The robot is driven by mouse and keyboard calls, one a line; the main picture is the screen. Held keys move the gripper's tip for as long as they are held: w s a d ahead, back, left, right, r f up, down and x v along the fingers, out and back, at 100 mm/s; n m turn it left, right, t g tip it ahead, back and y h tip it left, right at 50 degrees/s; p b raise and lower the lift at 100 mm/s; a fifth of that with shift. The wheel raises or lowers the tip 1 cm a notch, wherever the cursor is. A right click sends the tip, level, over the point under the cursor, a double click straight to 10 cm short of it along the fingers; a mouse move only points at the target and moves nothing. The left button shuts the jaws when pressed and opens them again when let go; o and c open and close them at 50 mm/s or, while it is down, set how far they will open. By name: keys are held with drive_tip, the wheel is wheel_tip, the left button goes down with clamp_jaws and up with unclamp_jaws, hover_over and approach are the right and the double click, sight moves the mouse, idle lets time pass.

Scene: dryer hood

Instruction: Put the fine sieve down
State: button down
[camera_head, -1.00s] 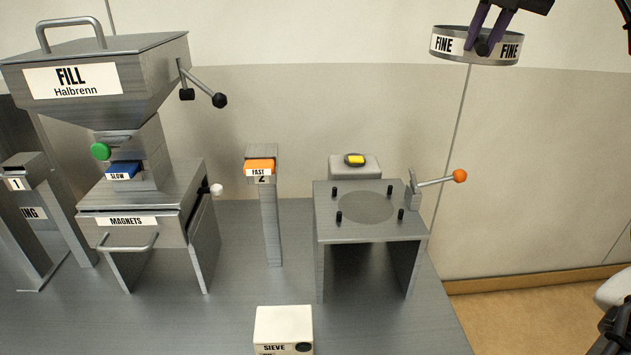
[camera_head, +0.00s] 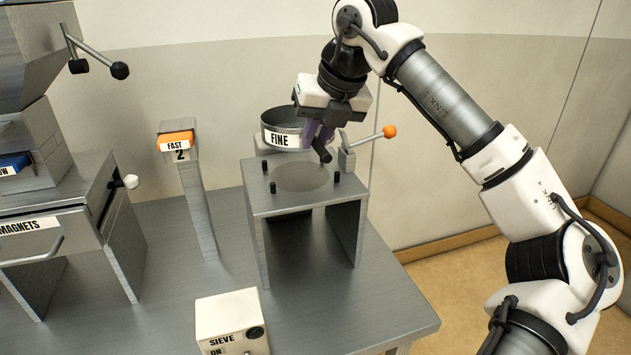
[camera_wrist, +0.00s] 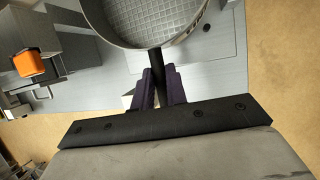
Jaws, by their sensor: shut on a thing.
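The fine sieve (camera_head: 284,133) is a round, shallow metal pan labelled FINE. My gripper (camera_head: 320,143) is shut on its short dark handle. In the head view the sieve appears above and behind the sieve stand's flat top (camera_head: 262,203), and looks roughly level. The stand has a round grey disc (camera_head: 300,177) with black pegs around it. In the wrist view the sieve (camera_wrist: 155,20) shows its mesh floor at the top, with the handle between the purple fingertips (camera_wrist: 158,88). The exact gap between sieve and stand cannot be told.
A lever with an orange knob (camera_head: 390,131) stands at the stand's right rear, close to my gripper. A SIEVE switch box (camera_head: 232,318) sits in front. A post with an orange FAST block (camera_head: 176,142) and the MAGNETS unit (camera_head: 60,230) stand left.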

wheel_tip(320, 180, down, 9)
drive_tip(key=shift+f, duration=0.1)
drive_tip(key=c, duration=1.4)
unclamp_jaws()
drive_tip(key=v, duration=1.2)
